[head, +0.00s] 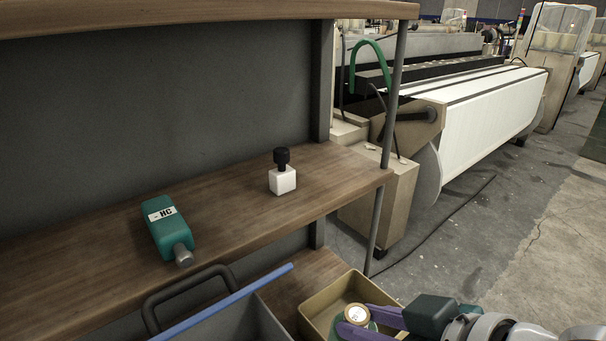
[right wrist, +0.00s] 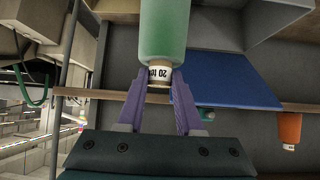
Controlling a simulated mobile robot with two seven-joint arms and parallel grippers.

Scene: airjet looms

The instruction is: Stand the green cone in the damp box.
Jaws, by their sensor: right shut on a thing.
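My right gripper (head: 376,318) is shut on the green cone, with its purple fingers on either side. In the head view the cone (head: 371,325) is mostly hidden by the fingers; its pale labelled end (head: 355,314) shows over the tan box. No label shows which container is the damp box: a tan open box (head: 318,297) or a grey box (head: 262,320) with a blue edge (head: 225,300). My left gripper is not in view.
A black handle (head: 150,310) rises by the grey box. A post (head: 384,150) stands at the shelf end. The wrist view shows an orange object (right wrist: 289,128).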

